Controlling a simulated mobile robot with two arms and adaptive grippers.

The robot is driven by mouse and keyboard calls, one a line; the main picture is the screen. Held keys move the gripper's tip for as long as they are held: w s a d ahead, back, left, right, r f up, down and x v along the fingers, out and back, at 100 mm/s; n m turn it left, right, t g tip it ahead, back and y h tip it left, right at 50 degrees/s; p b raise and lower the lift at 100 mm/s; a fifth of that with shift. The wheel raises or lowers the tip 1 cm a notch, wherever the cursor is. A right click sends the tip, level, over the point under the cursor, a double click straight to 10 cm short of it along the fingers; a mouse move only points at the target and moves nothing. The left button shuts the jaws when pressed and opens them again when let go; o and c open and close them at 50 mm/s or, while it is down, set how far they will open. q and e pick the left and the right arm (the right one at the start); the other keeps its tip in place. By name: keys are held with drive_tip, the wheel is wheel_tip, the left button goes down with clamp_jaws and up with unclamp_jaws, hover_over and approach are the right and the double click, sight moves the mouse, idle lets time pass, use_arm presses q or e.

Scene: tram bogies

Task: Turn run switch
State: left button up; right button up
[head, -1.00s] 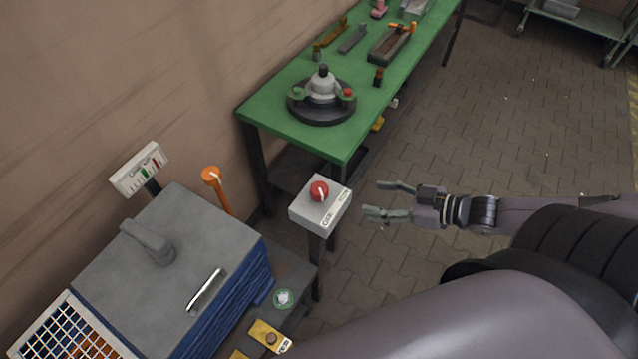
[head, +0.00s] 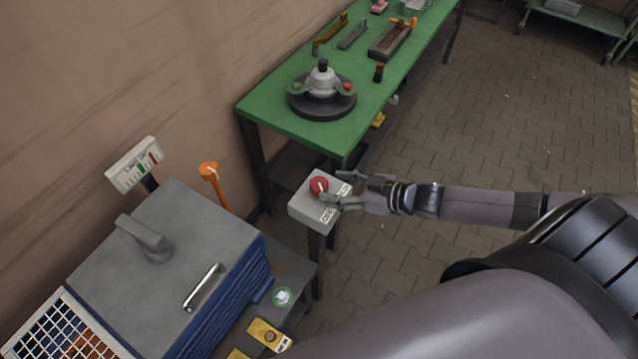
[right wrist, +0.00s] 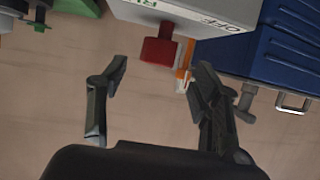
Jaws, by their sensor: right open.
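The word OFF shows on the box (right wrist: 205,12). Whether a finger touches the knob cannot be told. My left gripper is not in view.
A green table (head: 300,127) with a round dark fixture (head: 322,104) stands behind the box. A grey-topped blue machine (head: 165,260) is at the left, with an orange lever (head: 210,172) behind it. Open paved floor (head: 500,130) lies to the right.

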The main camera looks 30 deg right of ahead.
sight(326, 185)
drive_tip(key=shift+p+x, duration=0.3)
drive_tip(key=shift+x, duration=2.55)
drive_tip(key=shift+c, duration=0.3)
drive_tip(key=c, duration=1.1)
